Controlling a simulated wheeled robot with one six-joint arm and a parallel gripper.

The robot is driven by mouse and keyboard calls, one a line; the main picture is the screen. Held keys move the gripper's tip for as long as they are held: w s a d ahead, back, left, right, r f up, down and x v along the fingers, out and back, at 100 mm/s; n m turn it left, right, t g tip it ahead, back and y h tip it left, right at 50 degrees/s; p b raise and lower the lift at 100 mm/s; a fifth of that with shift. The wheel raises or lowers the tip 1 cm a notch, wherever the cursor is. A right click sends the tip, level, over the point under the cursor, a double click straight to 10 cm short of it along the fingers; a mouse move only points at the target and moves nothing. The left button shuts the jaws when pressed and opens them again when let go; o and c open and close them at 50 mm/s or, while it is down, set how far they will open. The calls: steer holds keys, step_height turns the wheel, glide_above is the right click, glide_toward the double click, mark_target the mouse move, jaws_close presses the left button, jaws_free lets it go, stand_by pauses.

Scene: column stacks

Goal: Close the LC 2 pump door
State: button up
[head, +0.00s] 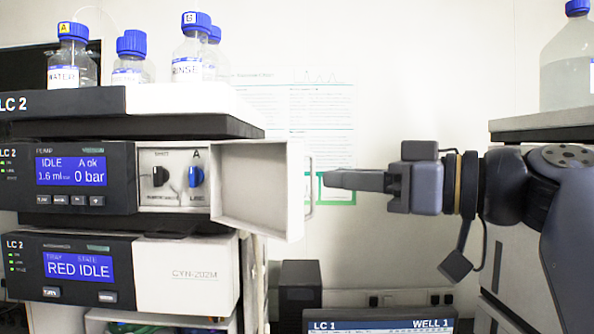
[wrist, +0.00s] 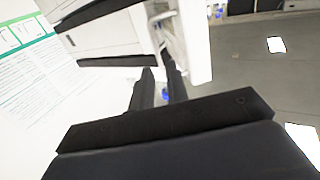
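The LC 2 pump (head: 90,178) is the upper dark-fronted unit at the left, its display reading IDLE and 0 bar. Its pale door (head: 258,188) stands open, swung out to the right of the compartment (head: 173,180). Two knobs, one black and one blue, show inside. The door handle (head: 311,187) is a thin pale bar on the door's free edge. My gripper (head: 326,180) points left, its tips close to the handle; I cannot tell whether they touch. In the wrist view, my gripper's fingers (wrist: 163,75) are apart, with nothing clearly held between them.
Several blue-capped bottles (head: 192,50) stand on the tray above the pump. Another LC 2 unit (head: 70,268) reading RED IDLE sits below it. An LC 1 display (head: 380,321) is low in the middle. A bench with a large bottle (head: 567,65) is at the right.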

mark_target(300, 176)
steer(key=shift+p+x, duration=1.1)
steer(key=shift+x, duration=2.4)
jaws_close()
